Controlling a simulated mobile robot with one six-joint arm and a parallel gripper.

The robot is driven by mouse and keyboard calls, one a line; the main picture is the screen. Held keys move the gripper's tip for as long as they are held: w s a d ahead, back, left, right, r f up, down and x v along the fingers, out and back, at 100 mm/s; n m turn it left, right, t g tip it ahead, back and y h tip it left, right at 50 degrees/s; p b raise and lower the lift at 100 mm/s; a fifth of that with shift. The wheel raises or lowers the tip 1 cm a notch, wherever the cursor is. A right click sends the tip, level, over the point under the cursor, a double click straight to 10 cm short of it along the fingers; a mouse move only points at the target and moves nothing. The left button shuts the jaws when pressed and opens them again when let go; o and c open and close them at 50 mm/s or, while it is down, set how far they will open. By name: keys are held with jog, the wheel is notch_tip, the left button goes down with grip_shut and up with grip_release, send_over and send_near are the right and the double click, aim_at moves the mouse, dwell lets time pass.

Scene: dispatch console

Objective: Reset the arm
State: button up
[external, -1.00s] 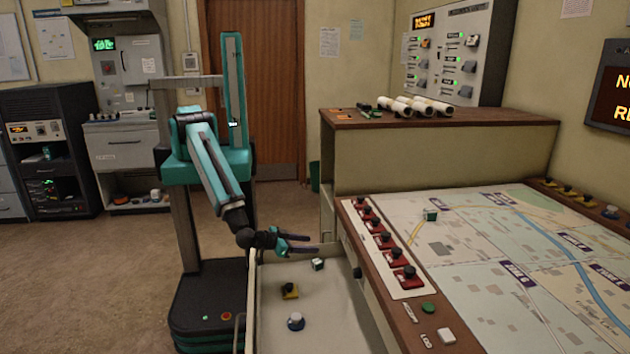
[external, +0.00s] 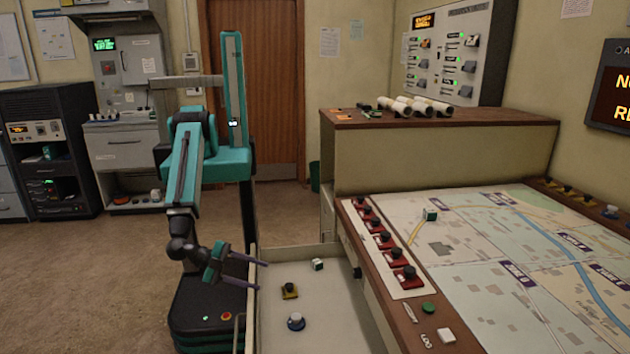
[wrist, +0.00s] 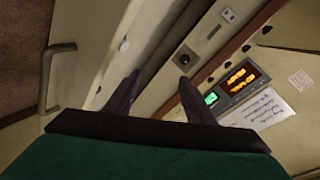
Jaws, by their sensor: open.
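My gripper (external: 261,275) is open with nothing between its fingers. In the external view it is beside the left wall of the open drawer (external: 335,325), with its fingertips close to the drawer's edge; I cannot tell whether they touch. My arm hangs down from its column over my base. In the wrist view the two dark fingers of the gripper (wrist: 159,79) are apart, with a pale panel beyond them and a metal handle (wrist: 47,80) at the left.
Open floor (external: 90,280) lies at the left.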

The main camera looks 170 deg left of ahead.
jog(key=w+d+f+m+h, duration=0.1)
jog(key=d+f+m, duration=0.15)
jog(key=d, duration=0.35)
jog(key=s+d+f+m+g+h+b, duration=0.1)
jog(key=s+d+f+g+h, duration=0.3)
jog(key=s+f, duration=0.7)
jog(key=s+d+f+g+h+b, duration=0.4)
jog(key=s+d+f+h, duration=0.4)
jog(key=s+d+f, duration=0.4)
jog(key=shift+s+d+f+m+h, duration=0.3)
jog(key=shift+d+m+h, duration=0.1)
jog(key=shift+d, duration=0.15)
